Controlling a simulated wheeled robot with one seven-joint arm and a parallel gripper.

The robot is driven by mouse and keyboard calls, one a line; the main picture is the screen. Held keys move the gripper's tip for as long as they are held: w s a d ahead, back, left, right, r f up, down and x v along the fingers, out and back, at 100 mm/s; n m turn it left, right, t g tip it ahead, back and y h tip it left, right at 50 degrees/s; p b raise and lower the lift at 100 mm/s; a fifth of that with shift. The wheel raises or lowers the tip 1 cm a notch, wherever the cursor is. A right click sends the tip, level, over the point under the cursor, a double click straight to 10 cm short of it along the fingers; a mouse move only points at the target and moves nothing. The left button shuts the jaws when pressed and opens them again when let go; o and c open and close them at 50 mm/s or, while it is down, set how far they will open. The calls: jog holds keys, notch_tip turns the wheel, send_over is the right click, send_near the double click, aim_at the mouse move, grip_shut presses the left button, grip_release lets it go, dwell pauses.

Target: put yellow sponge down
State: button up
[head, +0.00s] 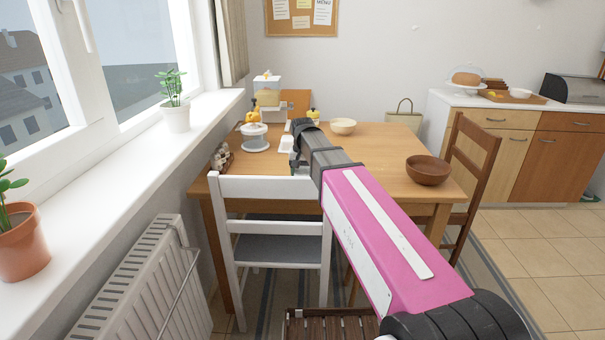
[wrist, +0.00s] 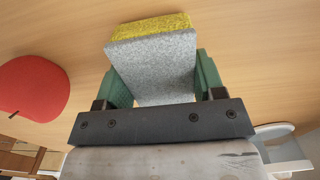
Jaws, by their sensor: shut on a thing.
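The yellow sponge (wrist: 150,27) shows in the wrist view with a yellow face along its far edge and a broad grey side. My gripper (wrist: 153,78) is shut on it, with a green finger pressed to each side. The wooden table top (wrist: 250,60) is behind the sponge. I cannot tell whether the sponge touches it. In the head view my arm reaches over the wooden table (head: 385,145), and the arm hides the gripper's fingers and the sponge.
A red apple (wrist: 32,88) lies left of the gripper in the wrist view. A white chair (head: 270,190) is in front. Table between the bowls is clear.

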aim_at(302, 171)
jog(key=shift+f, duration=0.1)
jog(key=o, duration=1)
jog(key=shift+c, duration=0.2)
notch_tip(302, 171, up, 12)
